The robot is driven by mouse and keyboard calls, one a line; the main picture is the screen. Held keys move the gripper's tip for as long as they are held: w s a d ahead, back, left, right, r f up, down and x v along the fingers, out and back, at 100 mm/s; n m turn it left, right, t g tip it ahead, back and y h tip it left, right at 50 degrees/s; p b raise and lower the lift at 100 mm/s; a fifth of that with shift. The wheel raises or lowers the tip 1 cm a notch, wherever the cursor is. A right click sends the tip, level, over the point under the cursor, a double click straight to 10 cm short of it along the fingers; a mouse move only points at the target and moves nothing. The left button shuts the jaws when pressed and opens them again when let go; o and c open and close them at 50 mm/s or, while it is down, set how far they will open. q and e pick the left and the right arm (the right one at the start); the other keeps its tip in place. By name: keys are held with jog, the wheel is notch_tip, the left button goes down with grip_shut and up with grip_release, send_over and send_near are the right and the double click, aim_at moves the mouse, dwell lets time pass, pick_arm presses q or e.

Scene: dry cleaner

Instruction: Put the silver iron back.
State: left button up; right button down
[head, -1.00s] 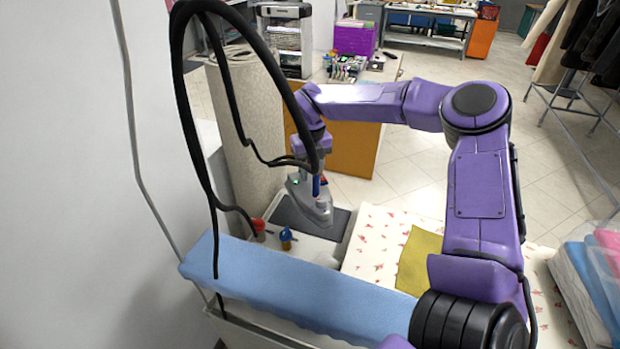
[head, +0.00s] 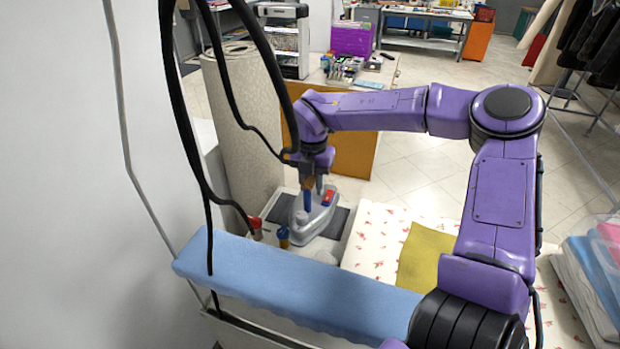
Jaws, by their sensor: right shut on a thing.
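The silver iron (head: 313,219) has a grey body with a red patch and a blue part at its handle. It is at the dark rest pad (head: 337,222) on the white surface beyond the blue sleeve board. My right gripper (head: 318,188) is shut on the iron's handle from above. The iron covers much of the pad; I cannot tell whether its sole touches it. The fingertips are small and partly hidden by the handle. My left gripper is not in view.
A red cup (head: 255,228) and a small blue-and-yellow bottle (head: 283,237) stand left of the iron. The blue padded board (head: 290,277) crosses the front. A floral ironing cover (head: 382,230) with a yellow cloth (head: 424,252) lies right. Black hoses (head: 178,110) hang at the left.

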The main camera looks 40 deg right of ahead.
jog(key=w+d+f, duration=0.1)
jog(key=w, duration=0.1)
jog(key=w+d+f+b, duration=0.1)
jog(key=w+d, duration=0.1)
jog(key=w+d+f, duration=0.1)
jog(key=w, duration=0.1)
jog(key=shift+d+f+b, duration=0.15)
jog(key=shift+d+b, duration=0.15)
jog(key=shift+d, duration=0.1)
jog(key=w+d+f+b, duration=0.3)
jog(key=w+f+b, duration=0.1)
jog(key=f, duration=0.4)
jog(key=shift+d+f+b, duration=0.15)
jog(key=shift+f+b, duration=0.2)
jog(key=shift+b, duration=0.15)
jog(key=c, duration=1)
grip_release()
jog(key=shift+s+f, duration=0.1)
jog(key=shift+f, duration=0.15)
jog(key=shift+o, duration=1.2)
jog(key=shift+s+r, duration=0.15)
